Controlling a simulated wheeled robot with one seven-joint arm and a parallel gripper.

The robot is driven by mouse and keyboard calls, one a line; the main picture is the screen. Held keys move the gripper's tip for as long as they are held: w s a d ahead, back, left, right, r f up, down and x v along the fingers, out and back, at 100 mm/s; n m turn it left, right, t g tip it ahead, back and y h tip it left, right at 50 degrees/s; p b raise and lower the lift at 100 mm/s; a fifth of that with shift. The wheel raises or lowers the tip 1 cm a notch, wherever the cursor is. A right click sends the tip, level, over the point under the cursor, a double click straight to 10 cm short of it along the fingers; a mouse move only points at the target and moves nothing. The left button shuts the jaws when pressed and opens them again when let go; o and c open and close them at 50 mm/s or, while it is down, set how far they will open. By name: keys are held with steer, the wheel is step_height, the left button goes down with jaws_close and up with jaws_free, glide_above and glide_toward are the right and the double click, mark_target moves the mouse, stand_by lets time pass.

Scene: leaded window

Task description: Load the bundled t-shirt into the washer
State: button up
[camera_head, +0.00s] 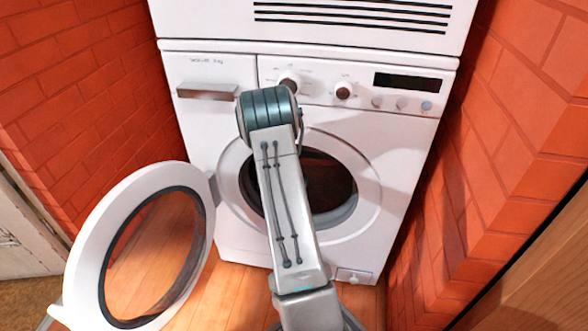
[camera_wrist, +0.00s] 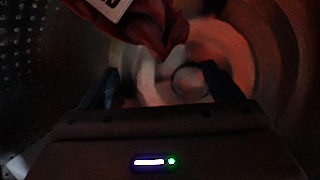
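The white washer (camera_head: 232,180) stands between brick walls with its round door (camera_head: 82,235) swung open to the left. My arm reaches into its dark opening (camera_head: 325,185), and my gripper is hidden in the head view. In the wrist view my gripper (camera_wrist: 160,88) is inside the perforated metal drum (camera_wrist: 40,75), with its two dark fingers wide apart. A red bundled cloth with a white patch, apparently the t-shirt (camera_wrist: 145,30), is in the drum at the top of the wrist view. It does not appear clamped between the fingers; whether it touches them is unclear.
Brick walls stand close on the left (camera_head: 75,90) and right (camera_head: 525,130) of the washer. The open door takes up the floor space at front left. A wooden panel (camera_head: 535,275) is at the lower right. Wooden floor (camera_head: 225,290) shows in front.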

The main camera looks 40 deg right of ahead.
steer(key=shift+a, duration=0.1)
steer(key=p+v, duration=0.4)
steer(key=v, duration=0.9)
steer(key=shift+s+a+p, duration=0.25)
steer(key=shift+s+p, duration=0.05)
steer(key=shift+r, duration=0.2)
